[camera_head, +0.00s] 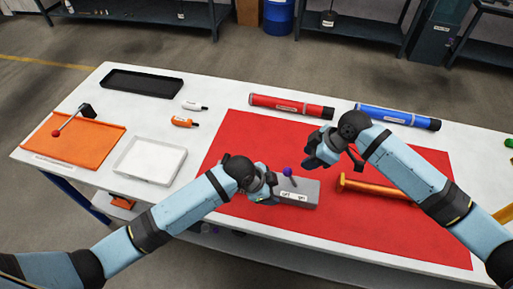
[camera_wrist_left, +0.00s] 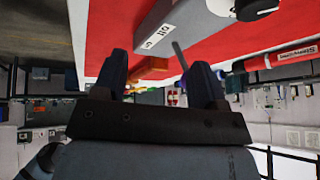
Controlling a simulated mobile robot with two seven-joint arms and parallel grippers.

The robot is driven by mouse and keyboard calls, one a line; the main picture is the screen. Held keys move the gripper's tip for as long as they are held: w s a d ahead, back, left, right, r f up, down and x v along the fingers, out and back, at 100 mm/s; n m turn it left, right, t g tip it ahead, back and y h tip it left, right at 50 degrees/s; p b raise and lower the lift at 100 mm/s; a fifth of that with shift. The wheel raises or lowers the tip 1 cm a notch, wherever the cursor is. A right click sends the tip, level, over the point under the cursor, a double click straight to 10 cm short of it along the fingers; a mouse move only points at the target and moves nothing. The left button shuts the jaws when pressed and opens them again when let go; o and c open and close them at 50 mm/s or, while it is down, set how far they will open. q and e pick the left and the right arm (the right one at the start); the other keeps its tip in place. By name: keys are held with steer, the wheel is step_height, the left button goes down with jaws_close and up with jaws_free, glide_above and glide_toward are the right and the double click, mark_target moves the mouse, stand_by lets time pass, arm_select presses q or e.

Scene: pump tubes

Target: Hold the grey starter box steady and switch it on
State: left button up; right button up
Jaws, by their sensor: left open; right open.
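The grey starter box (camera_head: 304,188) lies on the red mat in the head view. Its front carries white OFF and ON labels, and a lever with a purple knob (camera_head: 288,172) rises from its top, leaning left. My left gripper (camera_head: 270,188) is at the box's left end; contact is unclear. In the left wrist view the open left fingers (camera_wrist_left: 162,78) have the grey box (camera_wrist_left: 182,20) and its grey lever (camera_wrist_left: 180,56) beyond them, with nothing clearly between them. My right gripper (camera_head: 322,155) is open, above and behind the box, apart from the lever.
The red mat (camera_head: 235,140) carries an orange T-shaped piece (camera_head: 375,190) right of the box. Red (camera_head: 290,105) and blue (camera_head: 397,116) tubes lie behind.

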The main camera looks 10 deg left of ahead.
arm_select(q)
steer(key=w+a+r+m+g+y, duration=0.3)
steer(key=w+a+r+m+y, duration=0.25)
steer(key=w+r, duration=0.2)
steer(key=shift+m, duration=0.25)
step_height(320, 180, down, 14)
steer(key=shift+r, duration=0.25)
